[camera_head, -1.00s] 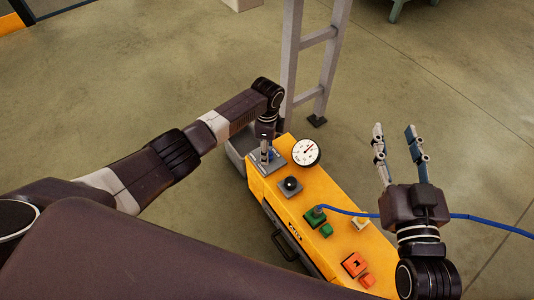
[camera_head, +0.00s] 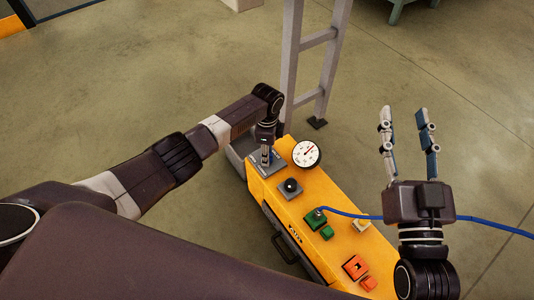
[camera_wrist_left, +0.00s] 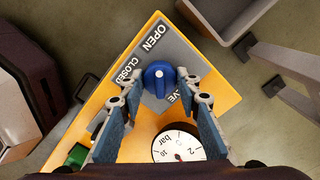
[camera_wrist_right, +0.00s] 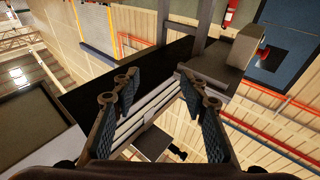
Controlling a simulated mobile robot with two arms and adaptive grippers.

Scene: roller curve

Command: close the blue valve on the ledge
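The blue valve (camera_wrist_left: 159,76) is a round knob on a grey plate (camera_wrist_left: 178,45) marked OPEN and CLOSED, at the end of the yellow ledge (camera_wrist_left: 140,146). My left gripper (camera_head: 266,158) points down over that plate in the head view. In the left wrist view its two fingers stand on either side of the knob, open; whether they touch it I cannot tell. In the head view the knob is mostly hidden by the gripper. My right gripper (camera_head: 403,113) is open and empty, raised to the right of the ledge with its fingers pointing up in the picture.
A pressure gauge (camera_head: 306,153) stands close to the valve plate. A black knob (camera_head: 291,186), green blocks (camera_head: 315,218) and orange blocks (camera_head: 355,267) sit along the ledge. A blue cable (camera_head: 468,218) runs right, passing by my right gripper. A grey ladder-like frame (camera_head: 290,62) stands behind.

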